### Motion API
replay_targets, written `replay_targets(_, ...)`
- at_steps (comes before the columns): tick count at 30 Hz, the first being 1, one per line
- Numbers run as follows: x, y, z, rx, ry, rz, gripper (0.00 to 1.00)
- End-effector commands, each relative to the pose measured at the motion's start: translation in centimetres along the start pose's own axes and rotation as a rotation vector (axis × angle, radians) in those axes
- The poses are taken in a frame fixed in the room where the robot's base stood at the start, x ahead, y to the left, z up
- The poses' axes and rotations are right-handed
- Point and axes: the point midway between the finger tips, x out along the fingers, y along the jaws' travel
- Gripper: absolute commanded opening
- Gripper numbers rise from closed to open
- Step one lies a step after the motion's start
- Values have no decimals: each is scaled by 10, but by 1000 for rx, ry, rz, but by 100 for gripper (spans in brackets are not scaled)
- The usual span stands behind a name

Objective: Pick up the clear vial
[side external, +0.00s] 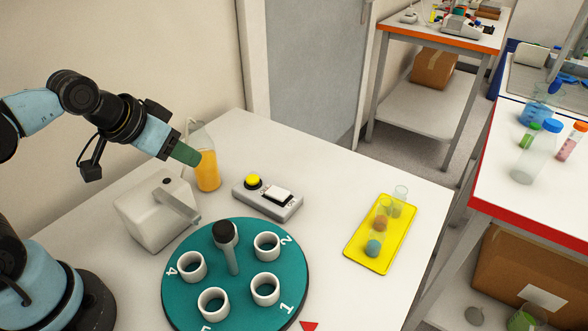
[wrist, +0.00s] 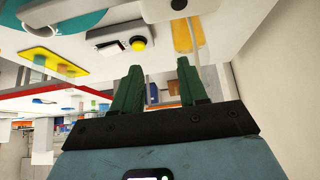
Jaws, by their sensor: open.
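A clear vial (side external: 398,203) stands at the far end of the yellow tray (side external: 360,255) on the right side of the table. An orange-brown vial (side external: 381,220) and a blue vial (side external: 373,247) stand in the same tray. My gripper (side external: 187,154) is at the left, well away from the tray, above the table beside the orange juice bottle. In the wrist view, my gripper (wrist: 158,68) shows two green fingers apart with nothing held between them. The yellow tray (wrist: 78,72) also shows there at the left, with its vials small and hard to tell apart.
The orange juice bottle (side external: 207,172) stands very near my fingers. A grey box with a yellow button (side external: 254,180), a white machine (side external: 155,215) and a teal carousel (side external: 233,300) with white cups and a central post occupy the table. Clear tabletop lies between the button box and tray.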

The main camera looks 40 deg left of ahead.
Motion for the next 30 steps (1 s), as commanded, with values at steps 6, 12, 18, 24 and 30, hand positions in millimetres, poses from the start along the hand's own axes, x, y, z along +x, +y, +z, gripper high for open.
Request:
replay_targets(6,0,0,0,0,0,0,43)
replay_targets(12,0,0,0,0,0,0,58)
replay_targets(18,0,0,0,0,0,0,61)
replay_targets(24,-1,5,-7,3,-12,9,61)
replay_targets(30,-6,34,-46,22,-90,54,61)
